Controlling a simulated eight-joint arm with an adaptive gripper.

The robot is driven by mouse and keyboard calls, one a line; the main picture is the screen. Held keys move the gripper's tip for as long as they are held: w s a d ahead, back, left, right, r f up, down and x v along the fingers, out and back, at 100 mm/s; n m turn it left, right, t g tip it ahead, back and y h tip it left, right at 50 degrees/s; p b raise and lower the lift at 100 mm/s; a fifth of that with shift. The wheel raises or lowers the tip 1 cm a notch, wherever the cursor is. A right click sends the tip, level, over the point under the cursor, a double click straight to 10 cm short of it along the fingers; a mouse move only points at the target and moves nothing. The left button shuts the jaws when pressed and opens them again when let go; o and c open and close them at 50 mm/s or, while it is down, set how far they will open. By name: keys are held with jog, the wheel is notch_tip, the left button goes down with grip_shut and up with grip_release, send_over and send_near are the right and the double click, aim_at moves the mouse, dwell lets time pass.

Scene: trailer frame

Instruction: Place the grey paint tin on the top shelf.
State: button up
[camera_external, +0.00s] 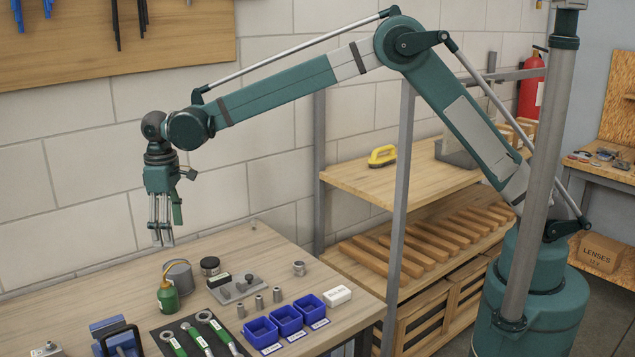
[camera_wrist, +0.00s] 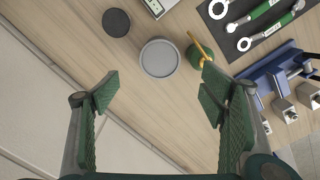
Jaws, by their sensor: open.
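The grey paint tin (camera_external: 181,274) stands upright near the back of the workbench, partly hidden by a green oil can in the external view. In the wrist view its round grey top (camera_wrist: 159,58) lies ahead of the fingertips, roughly centred between them. My gripper (camera_external: 162,242) points down above the bench, apart from the tin. It is open and empty, with its green finger pads (camera_wrist: 158,92) spread wide in the wrist view. The upper wooden shelf (camera_external: 350,178) of the rack stands right of the bench, with bare board at its left part.
The green oil can (camera_external: 168,297) is close beside the tin; its spout shows in the wrist view (camera_wrist: 200,48). A dark round tin (camera_external: 210,266) is on the other side. A rack post (camera_external: 399,190) stands in front.

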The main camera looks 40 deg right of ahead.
jog(key=f+y, duration=0.1)
jog(key=f+n+y+b, duration=0.1)
jog(key=f+n+y, duration=0.1)
jog(key=shift+s+f+g, duration=0.2)
jog(key=shift+s+g, duration=0.15)
jog(key=shift+g, duration=0.05)
jog(key=shift+s+d+f+n+y+b, duration=0.1)
jog(key=shift+f+n+y+b, duration=0.2)
jog(key=shift+n+y, duration=0.25)
jog(key=shift+d+f+n+y+b, duration=0.15)
jog(key=shift+n+y+b, duration=0.15)
jog(key=shift+y, duration=0.35)
jog(key=shift+n+y, duration=0.35)
jog(key=shift+y, duration=0.25)
jog(key=shift+d+r+n+y+b, duration=0.1)
jog(key=shift+d+n+y+b, duration=0.2)
jog(key=shift+y, duration=0.3)
jog(key=w+d+r+n+t+y+b, duration=0.1)
jog(key=d+r+n+t+y+b, duration=0.1)
jog(key=d+r+y, duration=0.3)
jog(key=shift+y, duration=0.4)
jog(key=f, duration=0.8)
jog(key=d+f, duration=0.1)
jog(key=f, duration=0.4)
